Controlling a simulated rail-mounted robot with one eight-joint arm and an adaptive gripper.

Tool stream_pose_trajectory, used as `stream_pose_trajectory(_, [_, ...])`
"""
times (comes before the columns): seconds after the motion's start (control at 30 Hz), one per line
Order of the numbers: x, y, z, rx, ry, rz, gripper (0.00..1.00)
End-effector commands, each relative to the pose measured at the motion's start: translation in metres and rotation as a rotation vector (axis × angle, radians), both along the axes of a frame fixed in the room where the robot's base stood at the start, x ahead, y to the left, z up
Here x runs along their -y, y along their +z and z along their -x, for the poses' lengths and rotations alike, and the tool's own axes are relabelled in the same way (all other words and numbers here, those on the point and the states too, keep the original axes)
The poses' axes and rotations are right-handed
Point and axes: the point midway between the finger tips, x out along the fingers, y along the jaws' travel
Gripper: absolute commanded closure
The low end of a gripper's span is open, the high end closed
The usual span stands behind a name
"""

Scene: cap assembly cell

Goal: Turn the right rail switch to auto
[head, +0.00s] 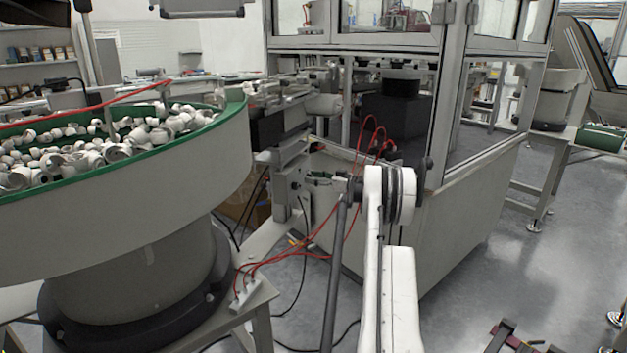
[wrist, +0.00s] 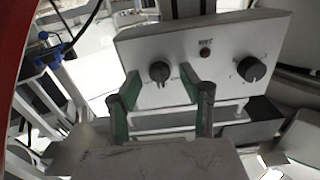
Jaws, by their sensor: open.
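A light grey control panel (wrist: 180,42) shows in the wrist view with two dark rotary knobs, a left knob (wrist: 160,71) and a right knob (wrist: 251,69). No finger visibly touches that knob; the exact gap is unclear. The right knob is outside the fingers, to the right. I cannot make out the gripper or the knobs in the head view.
A large feeder bowl (head: 190,180) full of white caps stands at the left in the head view. A glazed machine enclosure (head: 470,220) stands beyond my arm. Red hoses (head: 290,258) hang near it. Blue fittings and cables (wrist: 50,50) lie left of the panel.

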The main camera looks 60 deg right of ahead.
Motion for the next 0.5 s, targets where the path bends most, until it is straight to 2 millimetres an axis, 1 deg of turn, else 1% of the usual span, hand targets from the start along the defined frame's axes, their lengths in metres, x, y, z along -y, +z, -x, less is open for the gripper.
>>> stream_pose_trajectory(0.17, [0.0001, 0.0002, 0.0002, 0.000, 0.000, 0.000, 0.60])
stream_pose_trajectory(0.27, [0.0002, 0.0002, 0.0003, 0.000, 0.000, 0.000, 0.72])
stream_pose_trajectory(0.4, [0.0002, 0.0002, 0.0004, 0.000, 0.000, 0.000, 0.90])
stream_pose_trajectory(0.47, [0.0001, 0.0002, 0.0004, 0.000, 0.000, 0.000, 0.98])
stream_pose_trajectory(0.5, [0.0002, 0.0002, 0.0004, 0.000, 0.000, 0.000, 1.00])
